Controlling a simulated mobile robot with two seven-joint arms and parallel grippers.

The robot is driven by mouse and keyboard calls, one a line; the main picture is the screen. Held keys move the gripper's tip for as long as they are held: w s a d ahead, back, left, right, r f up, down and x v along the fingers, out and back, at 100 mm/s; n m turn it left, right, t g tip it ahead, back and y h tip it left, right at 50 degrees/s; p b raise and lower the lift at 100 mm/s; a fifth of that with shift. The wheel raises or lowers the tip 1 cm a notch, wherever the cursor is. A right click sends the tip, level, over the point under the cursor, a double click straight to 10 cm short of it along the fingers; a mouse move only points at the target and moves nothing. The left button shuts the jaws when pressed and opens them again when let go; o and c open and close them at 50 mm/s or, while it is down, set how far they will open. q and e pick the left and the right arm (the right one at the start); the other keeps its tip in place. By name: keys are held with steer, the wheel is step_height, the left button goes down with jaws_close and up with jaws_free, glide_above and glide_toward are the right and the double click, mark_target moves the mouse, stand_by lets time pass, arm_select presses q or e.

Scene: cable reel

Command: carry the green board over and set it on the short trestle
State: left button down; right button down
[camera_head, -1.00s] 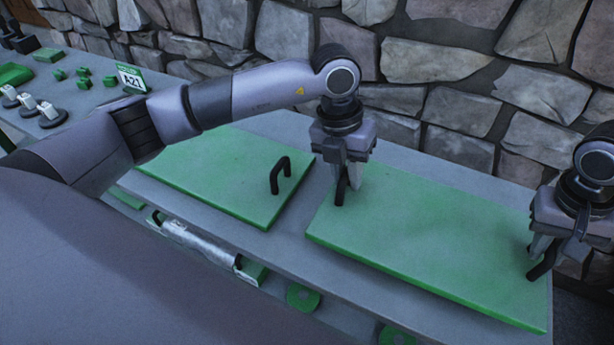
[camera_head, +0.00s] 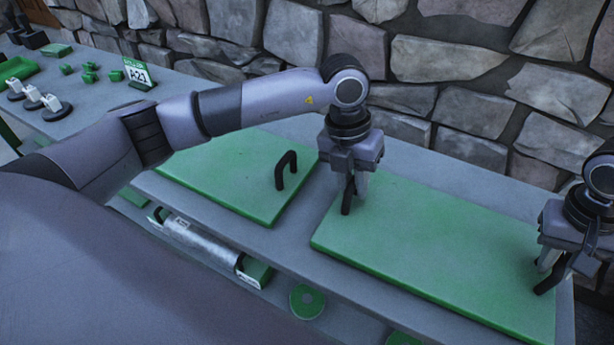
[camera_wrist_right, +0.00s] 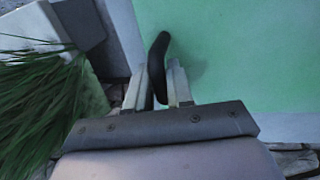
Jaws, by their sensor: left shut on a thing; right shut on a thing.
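A green board (camera_head: 430,255) with a black handle near each end lies flat over the right part of the grey bench. I cannot tell if it rests on the top or hangs just above it. My left gripper (camera_head: 352,194) is shut on its left handle (camera_head: 346,200). My right gripper (camera_head: 545,268) is shut on its right handle (camera_head: 548,281). The right wrist view shows that handle (camera_wrist_right: 159,55) between the fingers, with the board (camera_wrist_right: 235,60) beyond. I cannot make out a short trestle in these views.
A second green board (camera_head: 225,180) with a black handle (camera_head: 286,170) lies to the left, a narrow gap away. The grey bench (camera_head: 450,165) stands against a stone wall. A silver cylinder (camera_head: 200,243) is below its front edge. Grassy green leaves (camera_wrist_right: 40,105) show near my right wrist.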

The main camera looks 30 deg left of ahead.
arm_select(q)
steer(key=shift+a+f+b, duration=0.1)
steer(key=shift+f+b, duration=0.25)
steer(key=shift+f, duration=0.15)
arm_select(e)
steer(key=shift+d+f, duration=0.1)
steer(key=shift+f, duration=0.4)
arm_select(q)
steer(key=c, duration=1)
jaws_free()
arm_select(e)
steer(key=c, duration=1)
jaws_free()
steer(key=shift+r, duration=0.15)
arm_select(q)
step_height(320, 180, up, 12)
steer(key=a, duration=0.2)
arm_select(e)
step_height(320, 180, up, 12)
steer(key=a, duration=0.2)
steer(key=shift+a+f, duration=0.2)
steer(key=shift+a, duration=0.05)
arm_select(q)
steer(key=shift+s+a+f, duration=0.1)
steer(key=shift+s+f, duration=0.05)
arm_select(e)
steer(key=shift+s+f, duration=0.1)
steer(key=shift+s, duration=0.05)
